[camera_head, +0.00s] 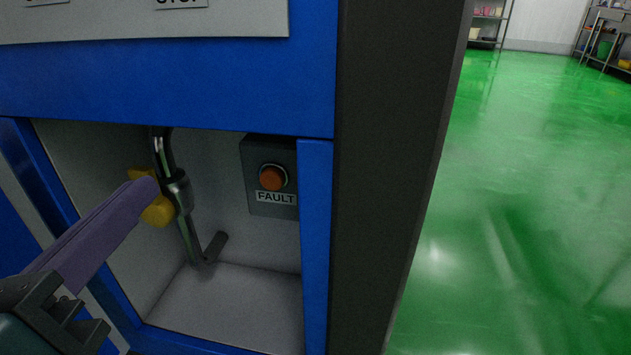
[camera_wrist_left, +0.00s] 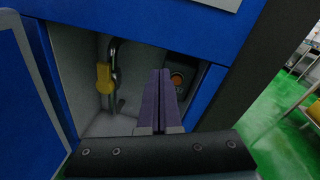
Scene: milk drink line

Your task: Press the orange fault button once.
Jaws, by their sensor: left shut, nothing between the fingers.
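The orange fault button (camera_head: 272,177) sits on a dark grey box (camera_head: 262,153) with a FAULT label (camera_head: 276,198), on the back wall of a recess in the blue cabinet. My left gripper (camera_head: 148,188) is shut and empty, its purple fingers reaching in from the left; in this view the tips overlap the yellow part on the pipe. In the left wrist view the shut fingers (camera_wrist_left: 160,75) point into the recess, and the orange button (camera_wrist_left: 177,79) shows just right of their tips. The tips appear apart from the button. My right gripper is not in view.
A metal pipe (camera_head: 187,235) with a yellow handle (camera_head: 158,212) stands in the recess left of the button. The blue frame (camera_head: 315,240) and a dark post (camera_head: 385,180) bound the recess on the right. Open green floor (camera_head: 520,200) lies beyond.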

